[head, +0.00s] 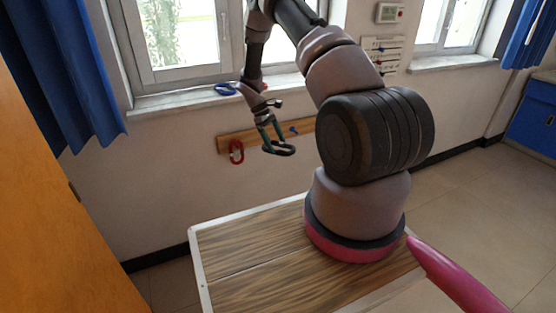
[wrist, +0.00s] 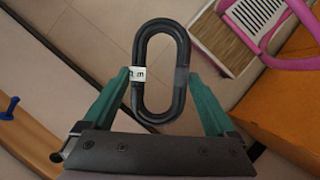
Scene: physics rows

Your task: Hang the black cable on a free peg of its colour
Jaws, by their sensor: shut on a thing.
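My gripper (head: 272,134) is shut on the black cable (head: 279,149), held in the air in front of the wall rail. In the wrist view the black cable (wrist: 140,50) is a long oval loop with a white label, between the two green fingers of my gripper (wrist: 158,88). The wooden peg rail (head: 224,143) runs along the wall below the window. A red cable (head: 236,146) hangs at its left end. A blue peg (head: 293,130) shows bare to the right of my gripper. My gripper and arm hide part of the rail, and I cannot make out a black peg.
A blue cable (head: 226,89) lies on the window sill (head: 170,101) above the rail. Blue curtains (head: 70,80) hang at the left, and an orange panel (head: 50,210) stands at the left edge. In the wrist view a blue peg (wrist: 10,106) shows at the left edge.

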